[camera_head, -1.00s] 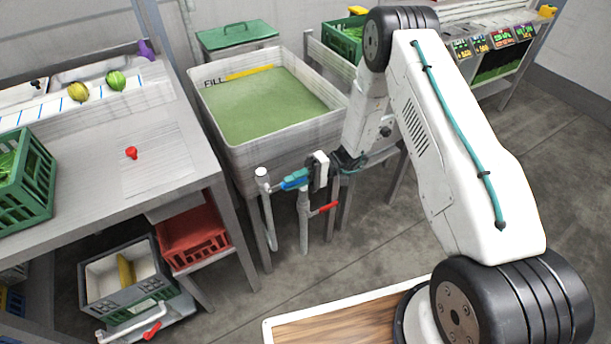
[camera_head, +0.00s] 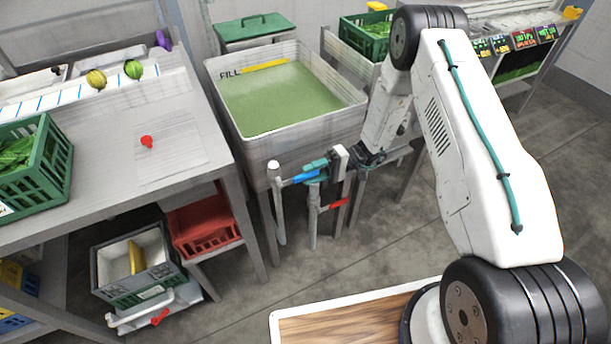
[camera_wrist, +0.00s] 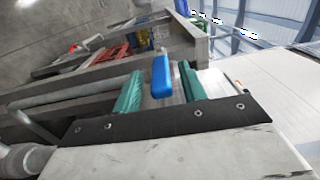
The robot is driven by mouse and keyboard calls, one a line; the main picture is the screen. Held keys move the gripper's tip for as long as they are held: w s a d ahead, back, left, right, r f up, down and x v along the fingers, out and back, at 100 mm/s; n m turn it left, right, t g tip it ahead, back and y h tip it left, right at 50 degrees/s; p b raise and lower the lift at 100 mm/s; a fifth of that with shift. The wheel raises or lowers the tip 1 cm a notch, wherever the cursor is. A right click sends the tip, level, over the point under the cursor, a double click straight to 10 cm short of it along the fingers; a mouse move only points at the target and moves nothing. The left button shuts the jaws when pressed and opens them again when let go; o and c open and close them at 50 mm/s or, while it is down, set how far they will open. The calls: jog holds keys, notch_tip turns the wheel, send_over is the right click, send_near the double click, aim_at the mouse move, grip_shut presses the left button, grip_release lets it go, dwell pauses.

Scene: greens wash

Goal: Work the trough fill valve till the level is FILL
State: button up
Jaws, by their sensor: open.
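The trough (camera_head: 305,133) is a pale square tub of green water (camera_head: 283,98). A FILL label (camera_head: 230,73) and yellow line (camera_head: 265,66) mark its back inner wall. The water surface lies close below that line; the exact gap is hard to tell. The blue valve handle (camera_head: 304,175) sits on a grey pipe (camera_head: 279,205) at the trough's front. My gripper (camera_head: 314,169) is open at this handle. In the wrist view, the blue handle (camera_wrist: 161,77) stands between the teal fingers of my gripper (camera_wrist: 160,88), with a gap visible on the left side.
A second pipe with a red lever (camera_head: 336,204) stands just right of the blue handle. A table (camera_head: 110,195) with a green crate (camera_head: 35,165) is at left. A red crate (camera_head: 203,228) and a grey bin (camera_head: 110,262) sit low beneath it. Floor in front is open.

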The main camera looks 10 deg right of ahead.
jog(key=v, duration=0.5)
jog(key=shift+d, duration=0.2)
